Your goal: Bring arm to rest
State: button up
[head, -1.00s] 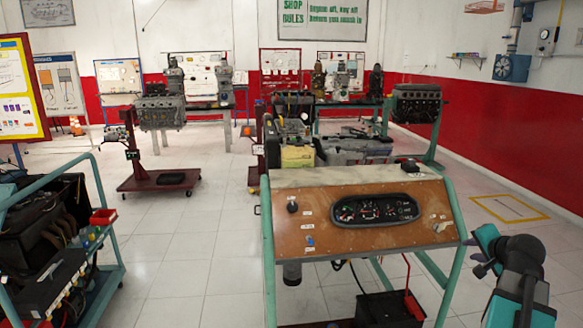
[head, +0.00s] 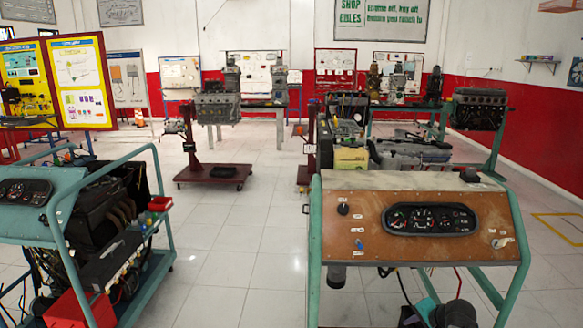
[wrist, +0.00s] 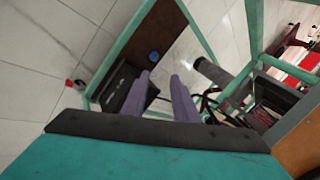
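My gripper (wrist: 161,82) shows in the wrist view as two grey-purple fingers standing apart with nothing held between them. In the head view, only a teal and black part of my arm shows at the bottom edge, in front of the dashboard trainer (head: 330,225), and the fingers are not visible there. The trainer has a brown sloping panel with a gauge cluster (head: 430,219) and a teal frame. In the wrist view, teal frame bars and a dark box-like part lie beyond the fingers. I cannot tell how far the fingers are from them.
A teal cart (head: 160,175) with an engine unit stands at the left. A red wheeled engine stand (head: 213,175) is farther back. Engines and benches line the back. The white tiled floor (head: 235,225) between cart and trainer is clear.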

jog(key=s+a+f+n+g+y, duration=0.1)
jog(key=s+a+f+n+g, duration=0.2)
jog(key=s+a+f, duration=0.6)
jog(key=s+a+f+n+g+y, duration=0.1)
jog(key=s+a+f+n+g, duration=0.15)
jog(key=s+a+f, duration=0.7)
jog(key=s+a+f+n+g+h, duration=0.1)
jog(key=s+a+f+n+g, duration=0.1)
jog(key=s+f, duration=0.4)
jog(key=s+a+f+n+g+h, duration=0.2)
jog(key=s+f+n+g, duration=0.2)
jog(key=s, duration=0.8)
notch_tip(320, 180, down, 2)
jog(key=shift+a+f+n, duration=0.15)
jog(key=shift+f+n, duration=0.1)
jog(key=shift+n, duration=0.1)
jog(key=shift+g, duration=0.25)
